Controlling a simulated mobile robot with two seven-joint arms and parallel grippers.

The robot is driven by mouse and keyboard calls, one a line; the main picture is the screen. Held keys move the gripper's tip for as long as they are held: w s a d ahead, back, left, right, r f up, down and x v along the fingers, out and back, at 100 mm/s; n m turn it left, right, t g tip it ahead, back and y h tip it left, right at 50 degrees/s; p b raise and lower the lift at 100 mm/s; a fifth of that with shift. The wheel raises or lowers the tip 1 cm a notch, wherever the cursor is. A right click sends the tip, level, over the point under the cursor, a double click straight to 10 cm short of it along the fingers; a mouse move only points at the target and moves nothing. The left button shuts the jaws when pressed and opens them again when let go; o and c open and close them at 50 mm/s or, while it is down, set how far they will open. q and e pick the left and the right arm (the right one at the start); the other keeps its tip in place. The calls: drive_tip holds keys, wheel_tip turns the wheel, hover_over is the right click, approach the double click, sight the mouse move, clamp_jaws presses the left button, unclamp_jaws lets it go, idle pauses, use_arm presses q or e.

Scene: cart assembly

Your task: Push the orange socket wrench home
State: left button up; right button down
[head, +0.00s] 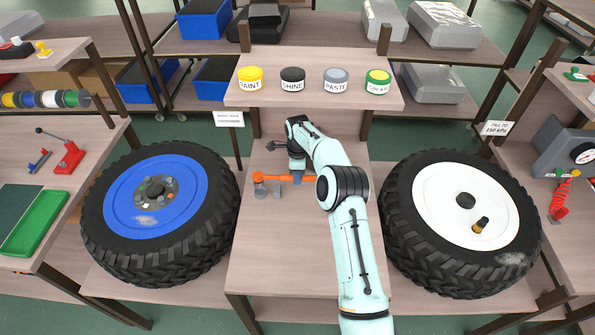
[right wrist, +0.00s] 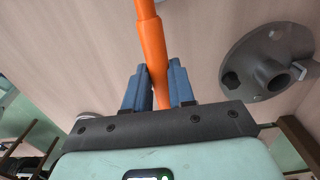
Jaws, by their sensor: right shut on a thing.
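The orange socket wrench (head: 273,178) lies roughly level above the middle table, its head at the left end. My right gripper (head: 297,179) is shut on its handle, with the blue-grey fingers on either side. In the right wrist view the orange handle (right wrist: 151,45) runs up between the fingers of the gripper (right wrist: 158,75). A grey part (head: 260,191) is under the wrench head; I cannot tell whether the head is seated on it. The wrench head is out of sight in the wrist view. My left gripper is not in view.
A grey flanged part (right wrist: 268,75) is right of the fingers. A blue-rimmed wheel (head: 157,212) is left, a white-rimmed wheel (head: 461,220) right. Several labelled tins, including a yellow one (head: 250,77), line the shelf (head: 310,98). The front of the middle table (head: 290,255) is clear.

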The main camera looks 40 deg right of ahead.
drive_tip(key=shift+f, duration=1.2)
drive_tip(key=shift+f, duration=1.4)
drive_tip(key=c, duration=0.9)
unclamp_jaws()
drive_tip(key=shift+o, duration=0.2)
drive_tip(key=shift+s, duration=0.1)
wheel_tip(320, 180, up, 8)
drive_tip(key=shift+f, duration=0.25)
